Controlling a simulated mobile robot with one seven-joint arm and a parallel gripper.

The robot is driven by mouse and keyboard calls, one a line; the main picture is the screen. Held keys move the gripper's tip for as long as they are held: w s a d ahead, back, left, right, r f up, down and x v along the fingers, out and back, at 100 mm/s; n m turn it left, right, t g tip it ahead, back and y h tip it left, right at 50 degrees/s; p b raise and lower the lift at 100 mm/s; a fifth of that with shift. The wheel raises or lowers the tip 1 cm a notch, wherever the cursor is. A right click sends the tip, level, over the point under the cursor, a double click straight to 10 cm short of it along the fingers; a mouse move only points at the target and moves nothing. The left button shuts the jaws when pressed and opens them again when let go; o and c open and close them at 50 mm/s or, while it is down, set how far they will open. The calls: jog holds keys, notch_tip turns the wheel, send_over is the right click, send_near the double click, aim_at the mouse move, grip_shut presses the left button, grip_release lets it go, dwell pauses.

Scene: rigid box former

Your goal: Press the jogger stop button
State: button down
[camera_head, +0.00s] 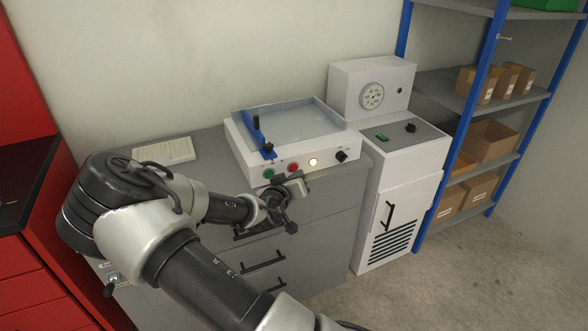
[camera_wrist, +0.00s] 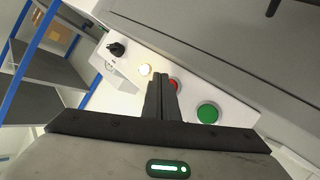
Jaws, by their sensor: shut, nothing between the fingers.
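The jogger (camera_head: 240,148) is a white machine with a shallow grey tray and blue guides, standing on the grey cabinet. Its sloped front panel has a red button (camera_head: 293,167), which I take as the stop button, between a green button (camera_head: 268,173) and a lit white lamp (camera_head: 313,162). My gripper (camera_head: 299,182) is shut and empty, just in front of the panel below the red button. In the wrist view, my fingertips (camera_wrist: 161,77) partly cover the red button (camera_wrist: 174,86). I cannot tell whether they touch it.
A black knob (camera_head: 341,156) sits at the panel's right end. A white cabinet unit (camera_head: 398,185) with a gauge box (camera_head: 345,92) stands to the right, beside blue shelving (camera_head: 475,75) with cartons. A paper stack (camera_head: 164,151) lies on the left of the grey cabinet top.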

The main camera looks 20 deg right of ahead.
jog(key=shift+w, duration=0.1)
dwell(0.3)
jog(key=shift+w, duration=0.35)
jog(key=shift+w+b, duration=0.35)
jog(key=shift+w, duration=0.05)
dwell(0.6)
dwell(0.3)
jog(key=shift+s, duration=0.85)
jog(key=shift+s+d+p, duration=0.1)
jog(key=shift+s+p, duration=0.25)
jog(key=shift+s, duration=2.15)
